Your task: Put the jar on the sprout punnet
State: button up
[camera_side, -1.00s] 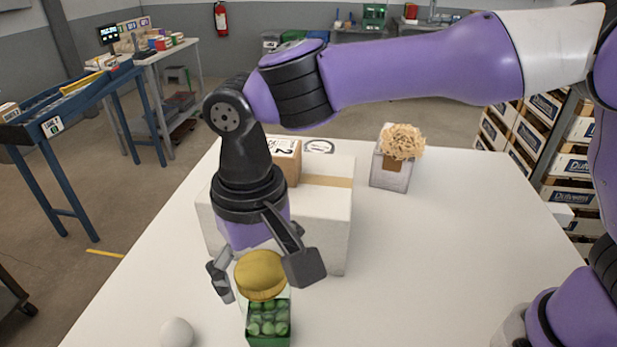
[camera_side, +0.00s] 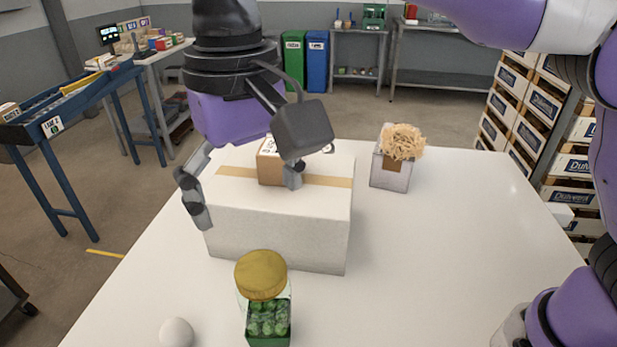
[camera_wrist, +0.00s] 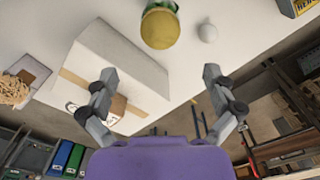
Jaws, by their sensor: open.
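The jar (camera_side: 261,275) has a gold lid and a clear glass body. It stands upright and appears to rest on the sprout punnet (camera_side: 268,328), a green tray of round green sprouts near the table's front edge. The exact contact between them is hard to see. In the wrist view the jar's lid (camera_wrist: 160,29) shows at the top middle, with a bit of green beyond it. My gripper (camera_side: 244,192) is open and empty, raised well above and apart from the jar. Both fingers also show spread in the wrist view (camera_wrist: 159,75).
A large white box (camera_side: 280,225) with tan tape stands behind the jar, with a small brown carton (camera_side: 270,165) on it. A white round object (camera_side: 177,332) lies left of the punnet. A grey box of shavings (camera_side: 392,170) stands back right. The table's right side is clear.

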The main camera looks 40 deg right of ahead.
jog(key=d+r+t+y, duration=0.1)
jog(key=d+r+t, duration=0.15)
jog(key=d, duration=1.15)
jog(key=s+d+f+t, duration=0.1)
jog(key=s+d+f, duration=0.2)
jog(key=d, duration=0.3)
jog(key=s+d+f+t+h, duration=0.1)
jog(key=s+d+f+t, duration=0.1)
jog(key=s+d+f, duration=0.2)
jog(key=shift+s+d+f, duration=0.15)
jog(key=shift+d+f, duration=0.2)
jog(key=shift+d, duration=0.75)
